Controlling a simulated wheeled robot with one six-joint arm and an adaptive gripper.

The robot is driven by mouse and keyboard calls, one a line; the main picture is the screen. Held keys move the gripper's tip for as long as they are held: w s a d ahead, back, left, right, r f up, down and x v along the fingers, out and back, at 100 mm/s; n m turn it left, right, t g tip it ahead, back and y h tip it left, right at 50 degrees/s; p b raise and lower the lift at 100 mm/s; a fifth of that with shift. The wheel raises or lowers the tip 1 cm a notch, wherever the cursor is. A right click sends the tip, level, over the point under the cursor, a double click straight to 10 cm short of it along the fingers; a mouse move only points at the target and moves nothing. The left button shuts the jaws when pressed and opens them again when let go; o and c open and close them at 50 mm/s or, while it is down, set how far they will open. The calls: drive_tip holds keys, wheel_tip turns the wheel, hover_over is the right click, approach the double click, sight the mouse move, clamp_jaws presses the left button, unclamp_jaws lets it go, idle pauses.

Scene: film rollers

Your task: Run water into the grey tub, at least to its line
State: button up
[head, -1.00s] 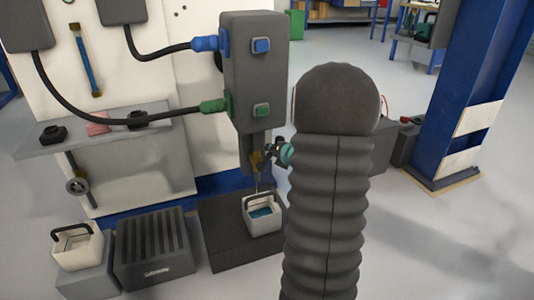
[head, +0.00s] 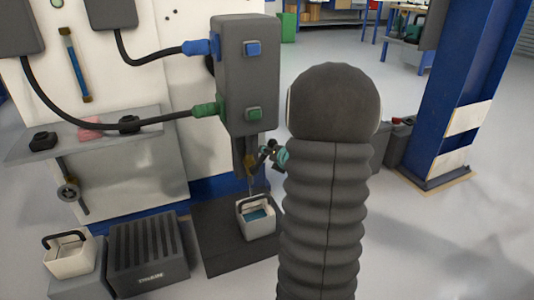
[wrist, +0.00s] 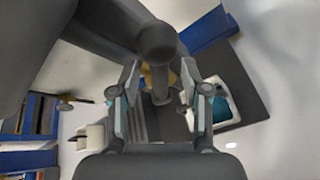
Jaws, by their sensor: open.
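The grey tub (head: 258,224) stands upright on a dark mat under the dispenser, its handle raised. Blue water (head: 256,217) shows inside; I cannot make out its line. A thin pale streak, apparently water, runs from the brass spout (head: 249,165) towards the tub. The tub also shows in the wrist view (wrist: 222,84), right of my fingers. My gripper (wrist: 156,90) is open, its fingers on either side of a dark lever with a round knob (wrist: 155,40). I cannot tell whether they touch it. In the head view my gripper (head: 274,154) is partly hidden behind my arm.
A cream tub (head: 70,262) stands on a grey block at left, beside a dark ribbed box (head: 149,250). The dispenser column (head: 247,80) carries a blue and a green button and hoses. A blue post (head: 462,90) stands at right. Open floor lies between.

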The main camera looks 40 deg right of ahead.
drive_tip(key=v, duration=0.9)
drive_tip(key=shift+s, duration=0.3)
drive_tip(key=shift+r, duration=0.15)
